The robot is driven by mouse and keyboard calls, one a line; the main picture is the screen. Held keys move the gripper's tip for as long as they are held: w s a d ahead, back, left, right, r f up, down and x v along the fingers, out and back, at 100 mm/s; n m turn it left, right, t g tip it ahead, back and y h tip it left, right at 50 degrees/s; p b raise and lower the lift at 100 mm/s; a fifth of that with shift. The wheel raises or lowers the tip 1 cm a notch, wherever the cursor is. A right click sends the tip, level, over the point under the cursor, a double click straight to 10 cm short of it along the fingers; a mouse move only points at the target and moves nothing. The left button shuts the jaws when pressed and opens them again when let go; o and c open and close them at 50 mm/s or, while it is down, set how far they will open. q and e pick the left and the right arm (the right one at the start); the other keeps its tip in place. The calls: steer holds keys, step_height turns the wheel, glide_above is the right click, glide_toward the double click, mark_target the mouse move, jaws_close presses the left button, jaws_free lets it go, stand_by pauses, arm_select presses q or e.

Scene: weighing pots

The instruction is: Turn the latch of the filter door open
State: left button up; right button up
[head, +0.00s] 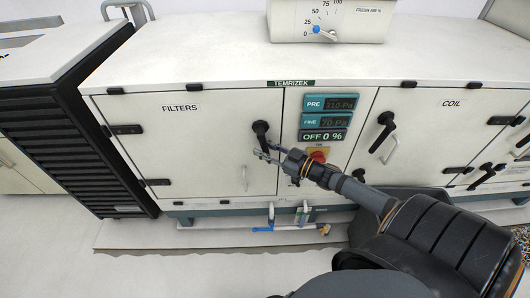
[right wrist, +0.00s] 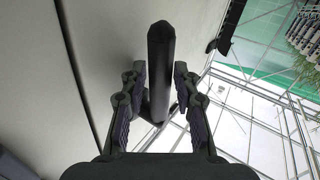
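The white filter door (head: 190,150) labelled FILTERS is closed on the front of the cabinet. Its black latch (head: 260,129) is at the door's upper right side, with the lever hanging roughly downward. My right gripper (head: 265,153) is at the lever's lower end. In the right wrist view the dark latch lever (right wrist: 161,65) stands between the two fingers of my right gripper (right wrist: 160,88). The fingers are apart, with narrow gaps on both sides of the lever. My left gripper is not in view.
Right of the door are PRE and FINE displays (head: 331,103) and a red knob (head: 318,156). The COIL door (head: 440,130) has a similar black latch (head: 387,119). A black louvred unit (head: 60,140) stands at left. Floor at lower left is clear.

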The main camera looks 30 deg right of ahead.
jaws_close()
stand_by(0.4)
